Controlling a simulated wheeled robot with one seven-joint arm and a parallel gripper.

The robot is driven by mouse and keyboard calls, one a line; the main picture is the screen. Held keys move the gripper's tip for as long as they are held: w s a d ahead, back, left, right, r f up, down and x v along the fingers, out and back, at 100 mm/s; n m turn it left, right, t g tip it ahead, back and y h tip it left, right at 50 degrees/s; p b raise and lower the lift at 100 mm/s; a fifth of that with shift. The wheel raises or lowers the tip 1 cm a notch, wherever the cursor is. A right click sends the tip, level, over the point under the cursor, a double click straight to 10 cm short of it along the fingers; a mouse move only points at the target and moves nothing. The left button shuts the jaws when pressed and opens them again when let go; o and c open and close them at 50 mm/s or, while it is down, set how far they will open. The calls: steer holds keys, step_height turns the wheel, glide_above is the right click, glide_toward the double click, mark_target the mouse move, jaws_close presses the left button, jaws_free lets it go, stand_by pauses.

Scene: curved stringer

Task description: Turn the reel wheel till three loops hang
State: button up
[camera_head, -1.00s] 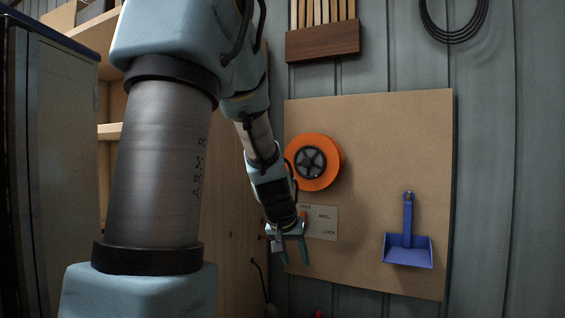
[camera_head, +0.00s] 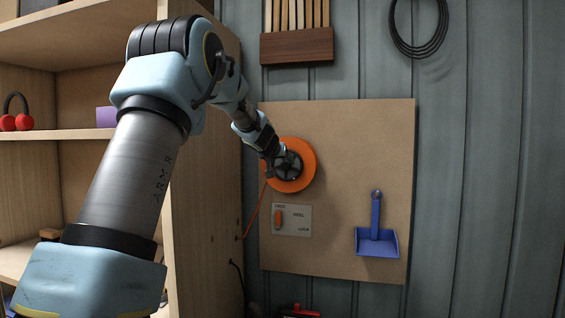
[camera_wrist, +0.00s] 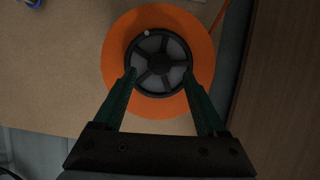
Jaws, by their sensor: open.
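The orange reel wheel (camera_head: 305,170) is mounted on the tan board (camera_head: 345,140), with a dark spoked hub. In the wrist view the reel (camera_wrist: 120,55) and its hub (camera_wrist: 160,62) face the camera, with a small pale knob (camera_wrist: 147,33) at the hub's upper rim. My gripper (camera_wrist: 160,74) is open, its green fingertips over the left and right of the hub; contact cannot be told. In the head view my gripper (camera_head: 276,166) overlaps the reel's left side. An orange cord (camera_head: 253,212) runs from the reel down to the shelf side. No hanging loops show.
A plate (camera_head: 298,228) marked FREE, REEL and LOCK carries an upright orange lever (camera_head: 278,218) below the reel. A blue dustpan (camera_head: 377,240) hangs to the right. The wooden shelf (camera_head: 205,180) stands close on the left. A black cable coil (camera_head: 420,30) hangs above.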

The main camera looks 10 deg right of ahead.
mark_target(285, 165)
steer(key=shift+p+x, duration=0.6)
steer(key=shift+x, duration=1.5)
jaws_close()
